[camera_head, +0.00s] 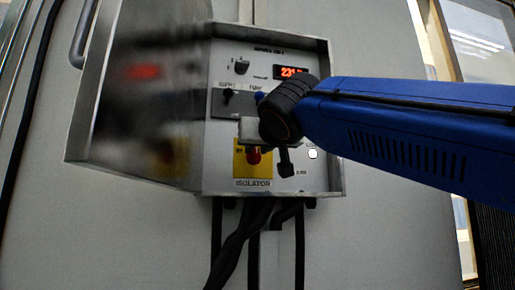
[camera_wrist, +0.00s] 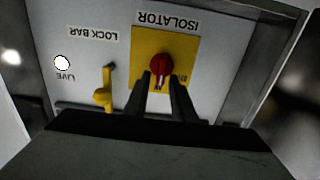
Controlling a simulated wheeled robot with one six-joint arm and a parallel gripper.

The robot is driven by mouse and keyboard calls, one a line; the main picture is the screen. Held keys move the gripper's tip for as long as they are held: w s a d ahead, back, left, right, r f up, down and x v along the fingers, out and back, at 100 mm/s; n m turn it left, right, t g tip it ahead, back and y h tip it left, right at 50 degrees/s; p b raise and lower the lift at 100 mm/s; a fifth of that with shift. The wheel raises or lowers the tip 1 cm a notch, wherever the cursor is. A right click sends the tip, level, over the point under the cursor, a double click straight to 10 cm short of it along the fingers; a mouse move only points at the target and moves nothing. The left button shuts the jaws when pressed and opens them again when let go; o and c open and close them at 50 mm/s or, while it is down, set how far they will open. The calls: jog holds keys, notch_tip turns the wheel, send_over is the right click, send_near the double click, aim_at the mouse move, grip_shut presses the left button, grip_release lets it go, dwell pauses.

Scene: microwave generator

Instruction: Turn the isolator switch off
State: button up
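The isolator switch is a red knob (camera_wrist: 160,66) on a yellow plate (camera_wrist: 180,42) labelled ISOLATOR, upside down in the wrist view. In the head view the red knob (camera_head: 253,156) and yellow plate (camera_head: 241,171) sit low on the panel, partly hidden by my gripper. My gripper (camera_wrist: 160,78) has its two dark fingers apart, with a gap between them. The fingertips are close to the knob, one on each side of its near part. I cannot tell whether they touch it.
A yellow lever (camera_wrist: 104,92) stands beside the isolator, near the LOCK BAR label (camera_wrist: 92,34) and a lit white LIVE lamp (camera_wrist: 62,63). The open box door (camera_head: 135,100) stands on the left. A red display (camera_head: 290,73) is above. Black cables (camera_head: 240,240) hang below.

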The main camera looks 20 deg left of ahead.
grip_shut()
jog(key=shift+n, duration=0.3)
jog(key=n, duration=0.4)
jog(key=a+n, duration=0.1)
jog(key=n, duration=0.3)
jog(key=s+f+n, duration=0.1)
jog(key=n, duration=0.3)
jog(key=shift+a+n, duration=0.2)
jog(key=shift+n, duration=0.1)
jog(key=n, duration=0.2)
jog(key=f+n, duration=0.1)
jog(key=n, duration=0.1)
jog(key=shift+a+n, duration=0.1)
jog(key=shift+n, duration=0.2)
jog(key=shift+o, duration=1.5)
grip_release()
